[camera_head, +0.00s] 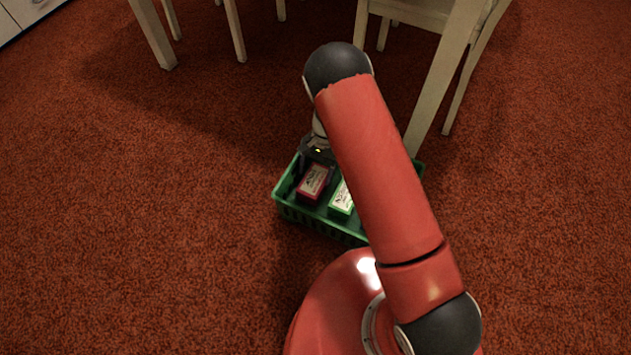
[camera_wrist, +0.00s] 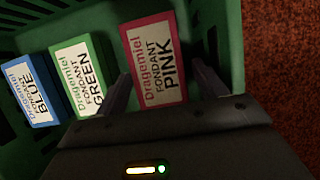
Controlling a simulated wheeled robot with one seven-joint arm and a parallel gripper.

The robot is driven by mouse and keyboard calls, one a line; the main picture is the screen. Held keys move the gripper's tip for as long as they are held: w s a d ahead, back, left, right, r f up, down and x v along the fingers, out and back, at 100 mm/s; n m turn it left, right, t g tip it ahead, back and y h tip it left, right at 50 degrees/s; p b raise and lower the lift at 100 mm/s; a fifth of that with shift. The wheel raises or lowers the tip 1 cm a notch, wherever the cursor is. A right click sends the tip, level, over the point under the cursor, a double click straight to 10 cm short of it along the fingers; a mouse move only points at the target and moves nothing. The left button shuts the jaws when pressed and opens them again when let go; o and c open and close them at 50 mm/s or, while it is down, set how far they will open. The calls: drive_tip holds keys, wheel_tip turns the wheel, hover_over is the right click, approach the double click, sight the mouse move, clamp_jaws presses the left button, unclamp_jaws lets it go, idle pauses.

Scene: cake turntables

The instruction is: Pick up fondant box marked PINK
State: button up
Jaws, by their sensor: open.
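The fondant box marked PINK (camera_wrist: 153,60) has a pink edge and a pale label and lies in a green crate (camera_head: 285,205). It also shows in the head view (camera_head: 313,182), at the crate's left side. My gripper (camera_wrist: 165,90) is open, with one finger at each long side of the PINK box near its lower end. I cannot tell whether the fingers touch it. In the head view my gripper (camera_head: 317,155) is over the crate's left part, partly hidden by my arm.
A box marked GREEN (camera_wrist: 78,80) lies left of the PINK box, and a box marked BLUE (camera_wrist: 30,92) lies beyond it. The crate wall (camera_wrist: 229,40) is close on the right. Pale furniture legs (camera_head: 432,95) stand behind the crate. Red carpet is clear at left.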

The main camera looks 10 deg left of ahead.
sight(315, 179)
drive_tip(key=shift+b+x, duration=0.45)
drive_tip(key=shift+x, duration=2.2)
drive_tip(key=shift+s+f, duration=0.1)
drive_tip(key=shift+s, duration=0.05)
drive_tip(key=c, duration=0.9)
